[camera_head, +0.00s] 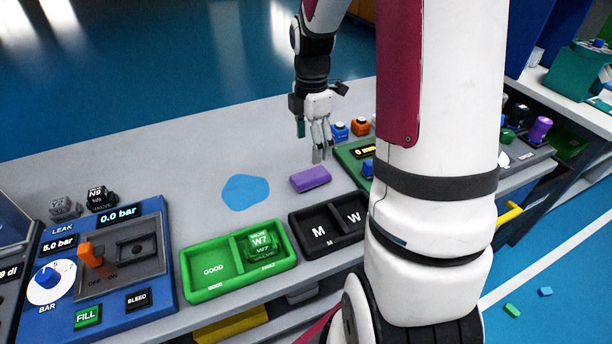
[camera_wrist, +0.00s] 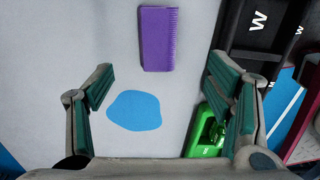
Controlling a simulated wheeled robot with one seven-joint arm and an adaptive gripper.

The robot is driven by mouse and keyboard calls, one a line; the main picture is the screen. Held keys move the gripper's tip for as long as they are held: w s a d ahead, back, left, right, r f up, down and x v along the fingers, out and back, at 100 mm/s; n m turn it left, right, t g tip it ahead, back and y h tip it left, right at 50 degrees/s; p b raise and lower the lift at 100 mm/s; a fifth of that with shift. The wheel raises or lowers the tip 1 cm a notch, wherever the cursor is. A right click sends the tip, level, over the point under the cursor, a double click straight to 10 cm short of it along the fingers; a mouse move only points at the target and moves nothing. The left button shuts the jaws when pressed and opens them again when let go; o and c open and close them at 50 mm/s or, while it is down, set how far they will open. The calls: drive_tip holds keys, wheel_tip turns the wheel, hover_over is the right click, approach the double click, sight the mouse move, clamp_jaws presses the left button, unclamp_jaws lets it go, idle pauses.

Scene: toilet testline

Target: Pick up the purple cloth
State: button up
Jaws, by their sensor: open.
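The purple cloth (camera_head: 310,179) lies flat on the grey bench, to the right of a blue patch (camera_head: 246,192). It is a small folded rectangle with a ribbed edge. In the wrist view the purple cloth (camera_wrist: 158,39) is at the top centre, beyond the fingertips. My gripper (camera_head: 319,154) is open and empty, pointing down above the bench, a little behind the cloth in the head view. In the wrist view its two green-padded fingers (camera_wrist: 170,90) stand wide apart, with the blue patch (camera_wrist: 134,110) between them.
A green tray (camera_head: 190,277) holding a green W7 block (camera_head: 262,245) stands in front of the cloth. A black tray (camera_head: 301,235) marked M and W is close on its right. A blue panel (camera_head: 155,315) with a knob and lever is at left. The bench behind the blue patch is clear.

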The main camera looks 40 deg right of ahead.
hover_over(310, 175)
wheel_tip(310, 175, down, 5)
drive_tip(key=shift+s+a+f+b, duration=0.1)
drive_tip(key=shift+s+b, duration=0.05)
drive_tip(key=shift+b, duration=0.15)
drive_tip(key=f, duration=0.5)
drive_tip(key=shift+d+b, duration=0.2)
drive_tip(key=shift+b, duration=0.15)
drive_tip(key=shift+r, duration=0.1)
drive_tip(key=c, duration=1)
